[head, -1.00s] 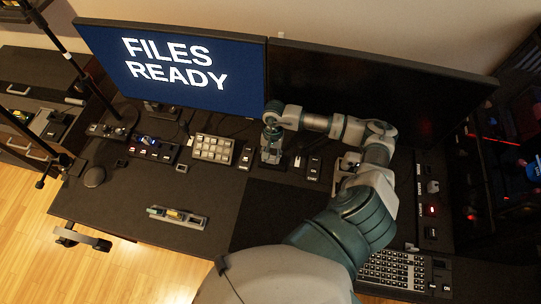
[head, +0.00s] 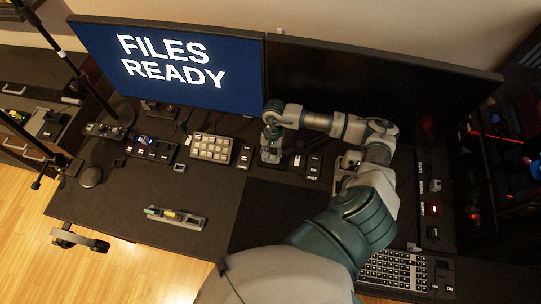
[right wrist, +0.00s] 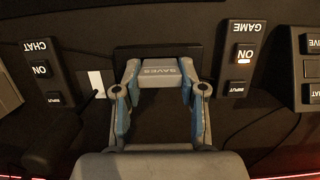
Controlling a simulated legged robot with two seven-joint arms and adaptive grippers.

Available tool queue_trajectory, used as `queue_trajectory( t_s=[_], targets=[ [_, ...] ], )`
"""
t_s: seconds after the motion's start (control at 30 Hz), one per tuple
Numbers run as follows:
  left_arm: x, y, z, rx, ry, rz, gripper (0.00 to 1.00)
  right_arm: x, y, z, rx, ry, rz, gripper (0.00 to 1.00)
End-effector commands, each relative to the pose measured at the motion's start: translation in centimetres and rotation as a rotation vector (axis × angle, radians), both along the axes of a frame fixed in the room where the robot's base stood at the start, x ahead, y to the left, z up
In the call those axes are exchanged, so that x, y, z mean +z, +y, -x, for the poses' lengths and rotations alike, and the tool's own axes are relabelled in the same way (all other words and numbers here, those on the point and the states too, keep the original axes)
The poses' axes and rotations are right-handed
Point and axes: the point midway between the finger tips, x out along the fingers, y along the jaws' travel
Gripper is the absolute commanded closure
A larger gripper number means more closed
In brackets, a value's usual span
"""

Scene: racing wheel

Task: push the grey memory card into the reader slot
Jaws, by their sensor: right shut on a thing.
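The grey memory card (right wrist: 160,73), marked SAVES, is between the fingertips of my right gripper (right wrist: 158,82) in the right wrist view. The gripper is shut on it. The card's far edge meets the dark reader (right wrist: 197,50); how deep it sits in the slot cannot be told. In the head view my right gripper (head: 270,155) points down at the back of the desk, below the gap between the two screens. There it hides the card and most of the reader. My left gripper is not in view.
A CHAT switch box (right wrist: 42,72) and a GAME switch box (right wrist: 241,58) flank the gripper. The left screen (head: 165,65) reads FILES READY. A keypad (head: 211,147) stands left of my gripper. A small grey tray (head: 176,217) lies on the front left desk.

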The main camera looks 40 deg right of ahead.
Motion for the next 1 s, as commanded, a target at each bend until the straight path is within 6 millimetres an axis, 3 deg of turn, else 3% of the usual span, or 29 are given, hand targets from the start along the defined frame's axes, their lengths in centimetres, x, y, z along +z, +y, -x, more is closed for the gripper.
queue_trajectory(
  t_s=[1.0],
  targets=[
    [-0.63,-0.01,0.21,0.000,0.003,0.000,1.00,0.37,-0.48,-0.03,0.001,-0.002,0.000,0.91]
  ],
)
